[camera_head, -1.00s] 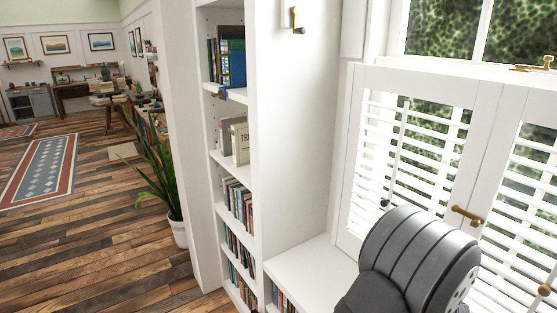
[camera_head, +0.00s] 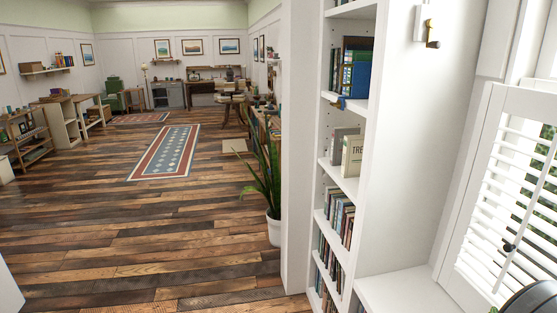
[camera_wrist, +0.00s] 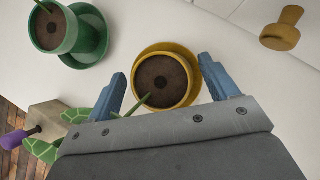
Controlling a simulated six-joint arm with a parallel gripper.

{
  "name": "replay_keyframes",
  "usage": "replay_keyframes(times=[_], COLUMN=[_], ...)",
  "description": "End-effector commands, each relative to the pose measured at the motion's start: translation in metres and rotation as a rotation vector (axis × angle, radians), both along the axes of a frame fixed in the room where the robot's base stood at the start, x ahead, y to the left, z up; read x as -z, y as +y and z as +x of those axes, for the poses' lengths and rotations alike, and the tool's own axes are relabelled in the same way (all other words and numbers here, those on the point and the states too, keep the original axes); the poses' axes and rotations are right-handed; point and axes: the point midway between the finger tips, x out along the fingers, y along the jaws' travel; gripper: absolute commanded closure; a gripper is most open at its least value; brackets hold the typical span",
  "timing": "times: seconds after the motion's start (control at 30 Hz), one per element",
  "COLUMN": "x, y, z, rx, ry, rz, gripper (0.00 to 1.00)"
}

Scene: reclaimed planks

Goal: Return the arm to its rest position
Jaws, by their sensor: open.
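My gripper (camera_wrist: 163,72) shows in the wrist view with its two blue fingers spread wide. A yellow pot (camera_wrist: 190,100) of dark soil stands on a yellow saucer (camera_wrist: 152,50) on a white surface, seen between and beyond the fingers. I cannot tell how far the fingertips are from it. A thin green stem shows at its lower left rim. Nothing is gripped. In the head view only a dark piece of my arm shows at the bottom right corner; my gripper is out of that view.
A green pot (camera_wrist: 50,32) on a green saucer (camera_wrist: 92,32) stands upper left in the wrist view. A yellow knob-shaped thing (camera_wrist: 284,28) is upper right. The head view shows a white bookshelf (camera_head: 371,150), a window shutter (camera_head: 507,190), a potted plant (camera_head: 274,225) and open plank floor.

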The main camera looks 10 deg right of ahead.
Motion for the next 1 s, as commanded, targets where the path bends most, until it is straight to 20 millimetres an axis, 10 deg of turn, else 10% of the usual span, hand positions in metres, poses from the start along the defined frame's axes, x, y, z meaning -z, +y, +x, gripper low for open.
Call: replay_keyframes(times=[1.0], x=[-0.113], y=[0.056], z=[-0.046], rx=[0.001], ry=[0.000], rz=[-0.003], gripper=[0.21])
